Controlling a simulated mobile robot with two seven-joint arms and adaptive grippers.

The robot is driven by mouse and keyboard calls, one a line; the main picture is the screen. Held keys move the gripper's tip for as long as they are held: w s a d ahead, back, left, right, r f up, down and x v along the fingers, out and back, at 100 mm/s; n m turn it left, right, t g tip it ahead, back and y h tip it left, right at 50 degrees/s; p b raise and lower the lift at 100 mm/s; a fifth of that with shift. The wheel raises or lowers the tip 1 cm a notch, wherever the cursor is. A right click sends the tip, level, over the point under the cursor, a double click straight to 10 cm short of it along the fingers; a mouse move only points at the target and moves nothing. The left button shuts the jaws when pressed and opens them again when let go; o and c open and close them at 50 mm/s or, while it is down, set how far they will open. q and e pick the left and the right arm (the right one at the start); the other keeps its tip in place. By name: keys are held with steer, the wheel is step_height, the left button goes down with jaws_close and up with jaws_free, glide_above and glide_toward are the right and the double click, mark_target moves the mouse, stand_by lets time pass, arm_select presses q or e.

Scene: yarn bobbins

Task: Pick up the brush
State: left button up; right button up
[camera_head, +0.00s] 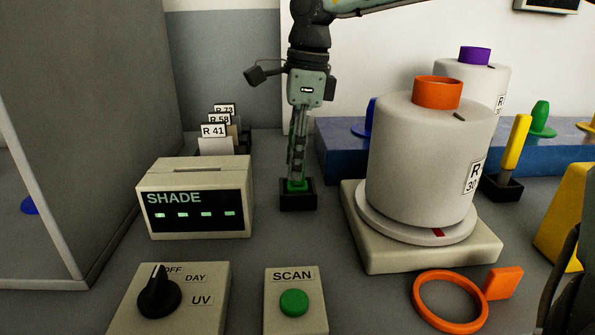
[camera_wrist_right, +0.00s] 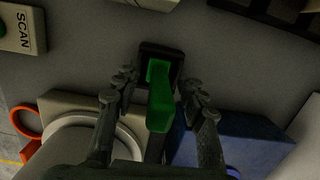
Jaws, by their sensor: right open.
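A green-handled tool, seemingly the brush (camera_wrist_right: 160,100), stands in a small black holder (camera_head: 298,201) on the grey table. In the head view only a little green shows at the holder, because my right gripper (camera_head: 298,172) comes down over it from above. In the right wrist view my right gripper (camera_wrist_right: 162,95) is open, with one finger on each side of the green handle. I cannot tell whether either finger touches it. The brush's lower end is hidden in the holder.
The SHADE box (camera_head: 195,198) stands left of the holder, and a scale-like base (camera_head: 425,255) with a large bobbin (camera_head: 425,160) stands right. The SCAN button box (camera_head: 295,300) is in front. A yellow-handled tool (camera_head: 516,142) stands in another holder. An orange ring (camera_head: 421,311) lies front right.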

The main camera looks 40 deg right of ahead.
jaws_close()
steer(key=shift+r, duration=0.1)
